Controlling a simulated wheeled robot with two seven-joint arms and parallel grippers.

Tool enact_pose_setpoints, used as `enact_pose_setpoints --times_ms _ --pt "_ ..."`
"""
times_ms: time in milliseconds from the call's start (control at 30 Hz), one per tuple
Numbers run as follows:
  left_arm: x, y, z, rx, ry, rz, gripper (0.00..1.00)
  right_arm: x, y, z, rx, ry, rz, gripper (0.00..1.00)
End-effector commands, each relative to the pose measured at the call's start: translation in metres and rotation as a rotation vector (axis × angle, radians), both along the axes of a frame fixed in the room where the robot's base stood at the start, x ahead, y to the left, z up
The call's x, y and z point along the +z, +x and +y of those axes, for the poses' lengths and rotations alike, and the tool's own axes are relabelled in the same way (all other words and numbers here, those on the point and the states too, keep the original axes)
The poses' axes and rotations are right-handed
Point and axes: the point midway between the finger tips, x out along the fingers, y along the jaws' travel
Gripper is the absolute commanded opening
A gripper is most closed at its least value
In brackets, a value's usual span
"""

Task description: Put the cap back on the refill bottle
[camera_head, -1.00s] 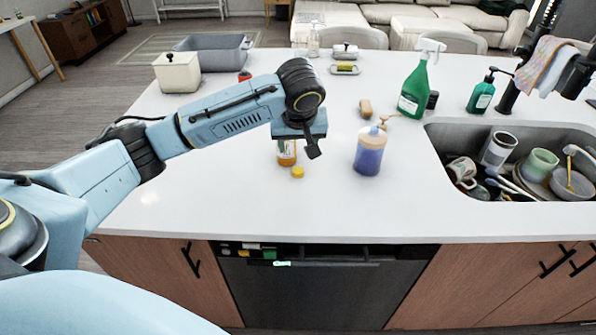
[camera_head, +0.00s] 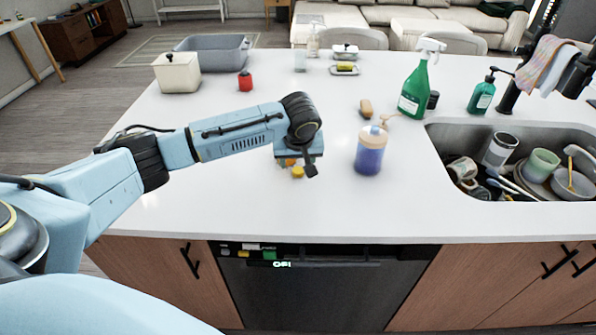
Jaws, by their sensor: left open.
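My left gripper (camera_head: 299,168) points down low over the counter in the middle, with a dark finger on its right side. It is open. A small yellow cap (camera_head: 297,173) shows just below it, beside that finger. The refill bottle, orange with a pale label, is almost wholly hidden behind the gripper; only a bit of orange (camera_head: 288,162) shows. I cannot tell whether the gripper touches the cap or the bottle. My right gripper is out of view.
A green spray bottle (camera_head: 414,95) and a sponge-like brown piece (camera_head: 366,108) are farther back. The sink (camera_head: 438,137) with dishes lies right. The front counter is clear.

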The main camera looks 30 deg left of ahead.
Motion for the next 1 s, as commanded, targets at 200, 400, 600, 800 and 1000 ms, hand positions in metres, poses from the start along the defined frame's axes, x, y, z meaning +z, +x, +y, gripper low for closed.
enact_pose_setpoints --times_ms 200,400,600,800,1000 --pt "-0.033 0.011 0.004 0.001 0.001 0.003 0.53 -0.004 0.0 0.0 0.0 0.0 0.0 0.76" --pt "-0.043 0.015 0.007 -0.001 0.0 0.0 0.53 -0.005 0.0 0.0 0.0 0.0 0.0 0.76" --pt "-0.043 0.014 0.007 -0.001 0.0 0.0 0.53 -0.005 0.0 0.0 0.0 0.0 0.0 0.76" --pt "-0.043 0.014 0.007 -0.001 0.0 0.0 0.39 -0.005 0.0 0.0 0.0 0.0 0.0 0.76" --pt "-0.042 0.014 0.007 -0.001 0.0 0.0 0.13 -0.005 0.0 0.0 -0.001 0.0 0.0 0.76"
